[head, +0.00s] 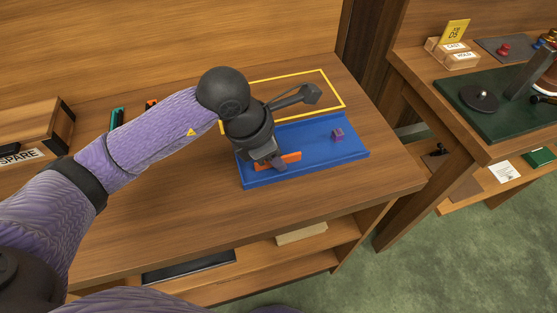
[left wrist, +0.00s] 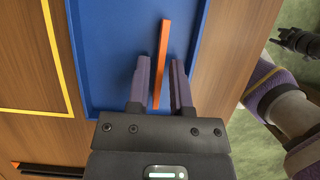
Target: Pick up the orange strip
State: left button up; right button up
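The orange strip (head: 291,157) lies in the blue tray (head: 300,124) on the wooden table, near the tray's front left. In the left wrist view the strip (left wrist: 164,40) runs lengthwise between the two purple fingers of my left gripper (left wrist: 160,62). The fingers are open, with a gap on each side of the strip. In the head view my left gripper (head: 278,163) points down over the strip and hides part of it. My right gripper (left wrist: 297,40) shows small at the right edge of the left wrist view, away from the tray; its opening is unclear.
A small purple cube (head: 338,134) sits in the tray's right part. A yellow outline (head: 335,88) marks the table behind the tray. A wooden box labelled SPARE (head: 35,152) stands at the left. A second bench with a dark green mat (head: 480,118) stands at the right.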

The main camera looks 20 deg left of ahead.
pick_arm(q)
grip_shut()
dwell(0.3)
